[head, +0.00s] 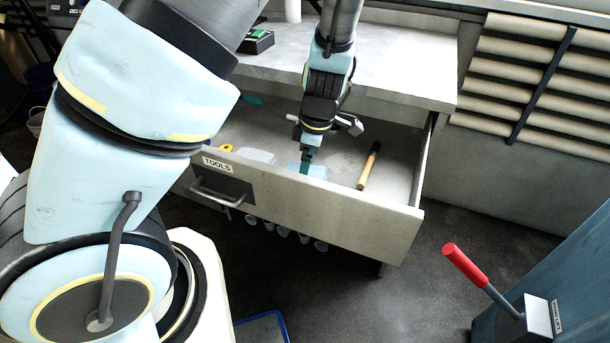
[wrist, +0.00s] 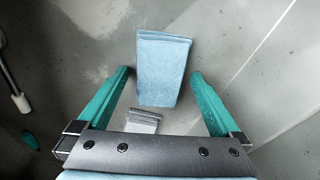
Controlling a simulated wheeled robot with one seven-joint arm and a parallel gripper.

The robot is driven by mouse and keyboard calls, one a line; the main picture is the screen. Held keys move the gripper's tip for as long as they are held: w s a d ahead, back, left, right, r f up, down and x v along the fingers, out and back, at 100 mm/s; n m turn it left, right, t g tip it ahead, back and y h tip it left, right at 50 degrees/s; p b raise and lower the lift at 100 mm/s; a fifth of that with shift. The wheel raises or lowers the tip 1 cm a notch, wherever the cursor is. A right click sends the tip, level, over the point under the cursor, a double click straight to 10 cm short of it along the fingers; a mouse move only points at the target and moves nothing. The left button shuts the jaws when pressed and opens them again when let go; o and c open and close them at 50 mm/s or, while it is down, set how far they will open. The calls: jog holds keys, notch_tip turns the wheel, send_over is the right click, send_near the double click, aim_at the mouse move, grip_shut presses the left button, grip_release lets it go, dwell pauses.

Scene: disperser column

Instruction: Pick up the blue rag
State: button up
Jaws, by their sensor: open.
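The blue rag (wrist: 162,70) lies folded flat on the drawer floor, and in the wrist view it sits beyond and between the two green fingers. My gripper (wrist: 160,90) is open and empty, its fingers spread wider than the rag. In the head view my gripper (head: 306,160) points down into the open drawer (head: 300,210), over the rag (head: 313,171). The front wall of the drawer and the gripper partly hide the rag there. From these views I cannot tell the exact height of the fingertips above it.
A hammer (head: 369,166) with a wooden handle lies right of the rag in the drawer. A clear box (head: 257,156) and a yellow item (head: 227,148) lie to the left. The drawer walls and the worktop (head: 400,65) bound the space. A red-handled lever (head: 465,265) stands at lower right.

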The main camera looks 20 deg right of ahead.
jog(key=shift+c, duration=0.2)
jog(key=c, duration=1.2)
jog(key=shift+c, duration=0.2)
notch_tip(320, 180, up, 10)
jog(key=p, duration=0.1)
